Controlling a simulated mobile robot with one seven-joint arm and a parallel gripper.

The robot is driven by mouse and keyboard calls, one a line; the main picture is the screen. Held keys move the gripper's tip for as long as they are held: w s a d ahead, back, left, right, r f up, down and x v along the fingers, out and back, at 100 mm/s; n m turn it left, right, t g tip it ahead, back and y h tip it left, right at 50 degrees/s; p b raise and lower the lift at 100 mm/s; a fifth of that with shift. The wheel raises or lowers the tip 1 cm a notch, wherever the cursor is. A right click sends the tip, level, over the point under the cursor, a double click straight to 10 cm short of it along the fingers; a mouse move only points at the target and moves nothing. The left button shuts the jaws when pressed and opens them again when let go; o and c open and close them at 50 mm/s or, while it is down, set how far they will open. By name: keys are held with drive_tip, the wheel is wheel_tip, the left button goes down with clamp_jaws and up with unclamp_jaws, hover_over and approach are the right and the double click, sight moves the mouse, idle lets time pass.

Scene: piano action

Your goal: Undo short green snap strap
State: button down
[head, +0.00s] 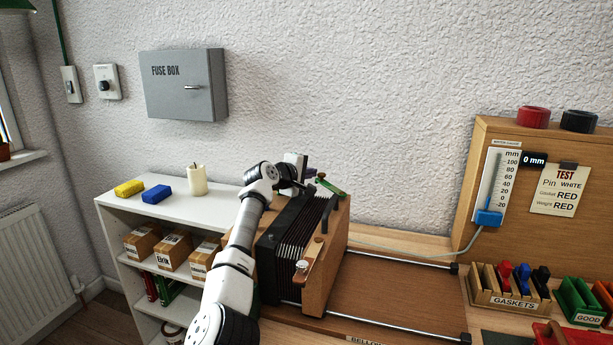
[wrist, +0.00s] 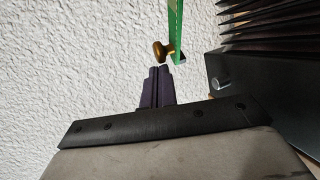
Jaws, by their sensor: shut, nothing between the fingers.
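The short green strap (head: 330,186) is at the top back of the bellows block (head: 322,262), beside my gripper. In the wrist view the green strap (wrist: 175,28) hangs in from the top edge, with a brass knob (wrist: 163,50) at its lower end. My gripper (wrist: 159,70) is shut and empty, its dark fingertips just below the knob. A small gap seems to show between tips and knob. In the head view my gripper (head: 308,172) is partly hidden behind my wrist. A metal stud (wrist: 221,84) stands on the dark block at right, apart from the strap.
The pleated black bellows (head: 298,228) stands close beside my arm, with a tan strap (head: 312,262) on its front. A white shelf (head: 165,208) with yellow and blue blocks and a candle is at left. The rail board (head: 395,290) to the right is clear.

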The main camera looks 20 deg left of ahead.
drive_tip(key=shift+w, duration=0.25)
drive_tip(key=shift+s, duration=0.1)
idle(0.4)
drive_tip(key=b+v, duration=0.4)
drive_tip(key=v, duration=0.8)
drive_tip(key=shift+s, duration=0.15)
drive_tip(key=shift+s+a+r, duration=0.15)
drive_tip(key=shift+s+r, duration=0.1)
drive_tip(key=shift+s, duration=0.4)
